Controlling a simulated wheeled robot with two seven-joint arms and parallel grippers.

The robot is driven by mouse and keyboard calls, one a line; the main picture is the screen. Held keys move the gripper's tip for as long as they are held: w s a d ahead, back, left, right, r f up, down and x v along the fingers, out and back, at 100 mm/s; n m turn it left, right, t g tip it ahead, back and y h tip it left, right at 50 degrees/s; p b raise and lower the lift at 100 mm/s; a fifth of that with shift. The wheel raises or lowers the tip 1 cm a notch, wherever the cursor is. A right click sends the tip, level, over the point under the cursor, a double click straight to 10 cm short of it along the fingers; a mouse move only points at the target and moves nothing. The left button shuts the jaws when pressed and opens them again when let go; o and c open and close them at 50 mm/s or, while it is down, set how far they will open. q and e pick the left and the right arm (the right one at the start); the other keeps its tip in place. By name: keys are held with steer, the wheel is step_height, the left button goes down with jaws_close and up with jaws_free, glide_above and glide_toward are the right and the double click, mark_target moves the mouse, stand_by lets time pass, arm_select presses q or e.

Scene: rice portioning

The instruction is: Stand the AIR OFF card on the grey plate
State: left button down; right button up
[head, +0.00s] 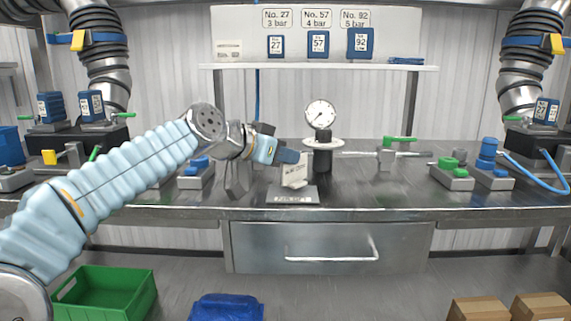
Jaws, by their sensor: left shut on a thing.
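The white AIR OFF card (295,173) is held nearly upright, tilted slightly, by my left gripper (287,158). The gripper is shut on the card's upper part, and its dark fingers hide some of it. The card's print is too small to read. The grey plate (308,195) lies on the dark bench top near its front edge, directly below the card. The card's lower edge is at or just above the plate; I cannot tell whether they touch. My right gripper is not in view.
A round gauge (320,114) on a black post stands just behind the plate. A green-handled valve (398,141) is to its right. Green (450,165) and blue fittings sit farther right. A shelf (330,67) with numbered blue blocks is above. The bench right of the plate is clear.

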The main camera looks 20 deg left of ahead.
arm_select(q)
steer(key=shift+f, duration=0.5)
steer(key=shift+f, duration=0.15)
steer(key=c, duration=1.2)
jaws_free()
steer(key=shift+c, duration=0.2)
steer(key=b+v, duration=0.1)
steer(key=v, duration=1.1)
